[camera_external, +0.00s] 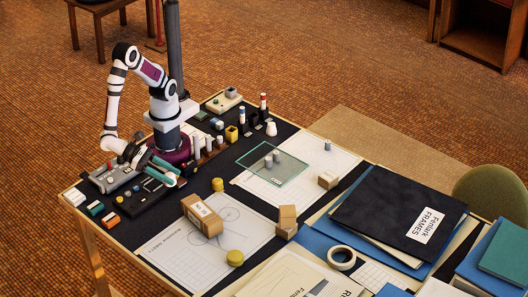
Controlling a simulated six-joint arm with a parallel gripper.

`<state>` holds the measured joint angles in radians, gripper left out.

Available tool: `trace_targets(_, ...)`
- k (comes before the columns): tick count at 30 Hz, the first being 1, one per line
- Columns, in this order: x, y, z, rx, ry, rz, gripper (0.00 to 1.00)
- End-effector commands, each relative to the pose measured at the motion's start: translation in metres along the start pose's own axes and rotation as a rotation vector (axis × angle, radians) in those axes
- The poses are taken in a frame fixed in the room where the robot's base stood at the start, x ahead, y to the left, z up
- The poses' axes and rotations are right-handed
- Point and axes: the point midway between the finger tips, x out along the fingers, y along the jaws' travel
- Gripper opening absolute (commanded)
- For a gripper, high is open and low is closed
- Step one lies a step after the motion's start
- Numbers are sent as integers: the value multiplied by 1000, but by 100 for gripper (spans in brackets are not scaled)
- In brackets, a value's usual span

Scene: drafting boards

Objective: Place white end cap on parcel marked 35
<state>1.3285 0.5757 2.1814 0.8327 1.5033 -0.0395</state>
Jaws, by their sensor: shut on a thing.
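My gripper (165,172), with teal fingers, is low over the right part of the dark tray at the table's left side. It is shut on a small pale piece at its fingertips. The piece is mostly hidden, and I cannot tell for sure that it is the white end cap. A brown parcel (203,214) with a white label lies on a drawing sheet, to the right of and nearer than my gripper. The label's marking is too small to read surely. Another brown parcel (287,219) stands to its right, and a small one (327,180) sits farther back.
Yellow round pieces (218,185) (235,257) stand near the labelled parcel. Small bottles and blocks (232,133) crowd the back edge. Folders (390,215) and a tape roll (341,258) fill the right. Dark mat between tray and parcel is clear.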

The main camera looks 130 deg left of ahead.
Motion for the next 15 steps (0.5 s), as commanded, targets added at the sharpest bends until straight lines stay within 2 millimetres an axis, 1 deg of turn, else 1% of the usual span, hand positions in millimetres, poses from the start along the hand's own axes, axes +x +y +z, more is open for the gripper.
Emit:
trace_targets(1,19,5,-2,3,-2,11,0)
trace_targets(3,46,8,-7,3,-1,12,0)
trace_targets(6,78,12,-12,2,0,10,0)
trace_targets(9,99,14,-15,0,0,7,0)
trace_targets(11,106,15,-17,1,0,5,0)
trace_targets(15,119,15,-41,5,1,3,0)
